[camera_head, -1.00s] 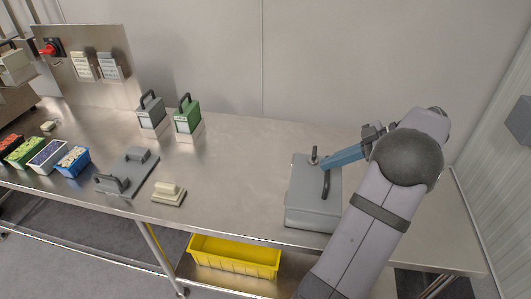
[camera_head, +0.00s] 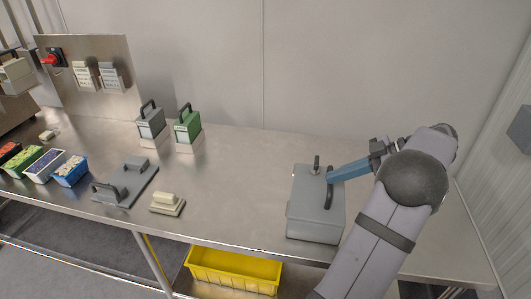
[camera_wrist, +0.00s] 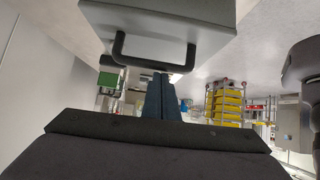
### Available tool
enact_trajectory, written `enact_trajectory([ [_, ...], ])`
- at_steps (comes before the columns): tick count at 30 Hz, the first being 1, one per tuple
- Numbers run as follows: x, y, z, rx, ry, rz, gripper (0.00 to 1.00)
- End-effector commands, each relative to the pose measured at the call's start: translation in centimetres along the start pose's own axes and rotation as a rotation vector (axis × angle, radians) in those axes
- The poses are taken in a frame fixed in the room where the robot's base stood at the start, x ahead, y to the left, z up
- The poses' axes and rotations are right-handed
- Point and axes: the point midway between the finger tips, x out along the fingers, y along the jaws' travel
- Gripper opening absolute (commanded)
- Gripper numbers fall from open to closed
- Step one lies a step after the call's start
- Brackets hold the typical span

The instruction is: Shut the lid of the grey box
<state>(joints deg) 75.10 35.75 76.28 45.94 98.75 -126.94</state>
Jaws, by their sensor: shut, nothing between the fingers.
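The grey box (camera_head: 310,230) stands at the right part of the metal table. Its lid (camera_head: 305,190) lies flat on top with no visible gap, and carries a black handle (camera_head: 328,194). The handle also shows in the wrist view (camera_wrist: 122,50), where the box appears upside down at the top. My gripper (camera_head: 331,177) has blue fingers, shut and empty, above the lid beside the far end of the handle. In the wrist view the fingers (camera_wrist: 161,82) point toward the handle; I cannot tell whether they touch it.
A small upright peg (camera_head: 316,161) shows at the lid's far edge. A grey plate with handles (camera_head: 125,187), a cream block (camera_head: 166,203), a grey case (camera_head: 151,123) and a green case (camera_head: 187,127) stand left. The table between is clear. A yellow bin (camera_head: 235,270) sits below.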

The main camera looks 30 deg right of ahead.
Motion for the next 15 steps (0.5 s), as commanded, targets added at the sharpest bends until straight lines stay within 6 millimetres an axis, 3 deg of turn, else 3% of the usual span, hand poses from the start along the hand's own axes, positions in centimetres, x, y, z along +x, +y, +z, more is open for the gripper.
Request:
enact_trajectory([
  [1,0.5,-0.5,2.6,0.034,-0.042,-0.015,0.0],
  [9,0.4,-0.5,2.3,0.033,-0.041,-0.014,0.0],
  [15,-0.2,-0.5,0.6,0.025,-0.032,-0.009,0.0],
])
